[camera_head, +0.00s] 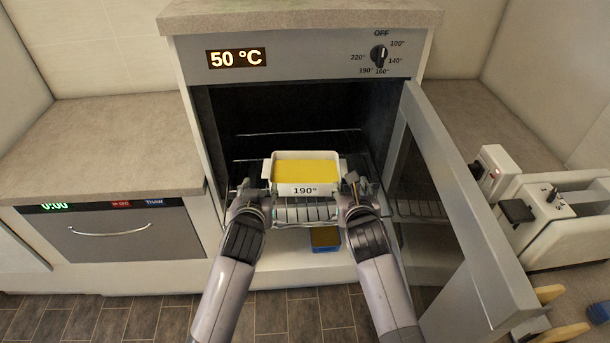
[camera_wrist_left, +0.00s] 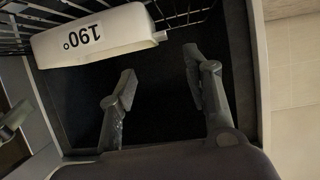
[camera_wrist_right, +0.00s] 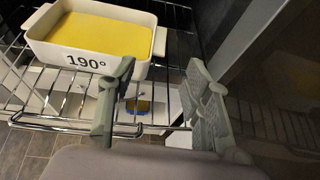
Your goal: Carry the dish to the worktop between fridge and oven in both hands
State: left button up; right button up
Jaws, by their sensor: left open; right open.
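The dish (camera_head: 305,189) is white and rectangular, marked 190°, with a yellow filling. It sits upright on the wire rack inside the open oven. My left gripper (camera_head: 255,190) is open at the left of the dish, and my right gripper (camera_head: 356,188) is open at its right. In the left wrist view, the dish (camera_wrist_left: 95,38) lies beyond the open, empty fingers (camera_wrist_left: 160,85). In the right wrist view, the dish (camera_wrist_right: 95,35) is ahead and left of the open, empty fingers (camera_wrist_right: 160,85). Neither gripper holds the dish.
The oven door (camera_head: 450,190) stands open on the right, close to my right arm. A clear worktop (camera_head: 100,150) lies left of the oven, above a unit with a green display. A blue item with a yellow top (camera_head: 325,238) is below the rack. A toaster-like appliance (camera_head: 550,215) stands right.

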aim_at(267, 169)
pick_arm(q)
jog(key=x, duration=1.5)
jog(key=shift+w, duration=0.2)
pick_arm(e)
jog(key=x, duration=1.5)
jog(key=shift+w, duration=0.25)
pick_arm(q)
grip_shut()
pick_arm(e)
grip_shut()
pick_arm(q)
jog(key=shift+w+r, duration=0.15)
jog(key=shift+r, duration=0.2)
pick_arm(e)
jog(key=shift+w+r, duration=0.1)
jog(key=shift+r, duration=0.25)
